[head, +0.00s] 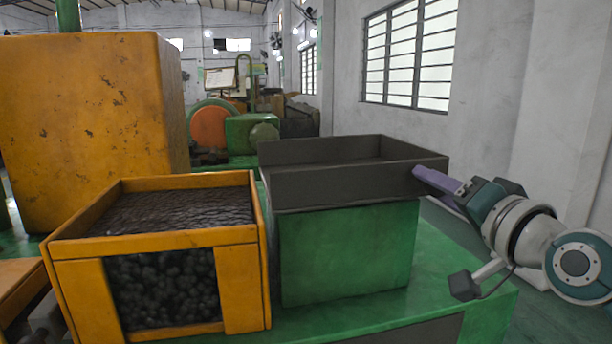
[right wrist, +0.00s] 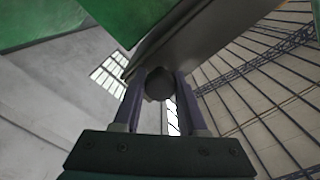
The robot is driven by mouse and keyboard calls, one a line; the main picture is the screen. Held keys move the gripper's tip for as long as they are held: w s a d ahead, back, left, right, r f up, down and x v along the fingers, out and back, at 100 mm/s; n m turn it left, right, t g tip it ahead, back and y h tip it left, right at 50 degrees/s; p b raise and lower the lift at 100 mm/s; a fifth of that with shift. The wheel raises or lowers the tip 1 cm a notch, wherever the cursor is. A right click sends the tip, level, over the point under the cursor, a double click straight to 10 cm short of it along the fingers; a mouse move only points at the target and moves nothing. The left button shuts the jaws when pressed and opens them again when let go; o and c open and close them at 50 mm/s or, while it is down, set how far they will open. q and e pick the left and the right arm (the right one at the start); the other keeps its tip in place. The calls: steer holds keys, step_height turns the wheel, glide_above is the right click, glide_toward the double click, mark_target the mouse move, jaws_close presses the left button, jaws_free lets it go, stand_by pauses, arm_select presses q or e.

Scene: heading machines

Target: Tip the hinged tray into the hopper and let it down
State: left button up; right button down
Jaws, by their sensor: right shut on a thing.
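The hinged tray (head: 335,188) is a dark grey open box on top of a green block (head: 347,255) in the head view. It looks about level; its floor is hidden by its front wall. The hopper (head: 168,241) is an orange-framed bin to its left, holding dark lumpy contents (head: 165,212). My right gripper (head: 425,175) reaches in from the right at the tray's right end. In the right wrist view its purple fingers (right wrist: 160,90) are shut on a round dark handle (right wrist: 159,83) at the tray. The hinge is not visible. My left gripper is out of view.
A tall orange machine housing (head: 95,110) stands behind the hopper. Green machinery (head: 250,133) is farther back. A green bench top (head: 440,265) lies under the block, with bare space at its right. A white wall with windows (head: 408,55) is on the right.

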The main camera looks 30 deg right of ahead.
steer(key=shift+d+f, duration=0.1)
steer(key=shift+f, duration=0.4)
steer(key=shift+f+m, duration=0.15)
steer(key=shift+m, duration=0.15)
steer(key=shift+c, duration=2.4)
jaws_free()
steer(key=shift+s, duration=0.1)
steer(key=b+v, duration=0.2)
steer(key=v, duration=0.7)
steer(key=shift+s+b, duration=0.35)
steer(key=shift+s, duration=0.05)
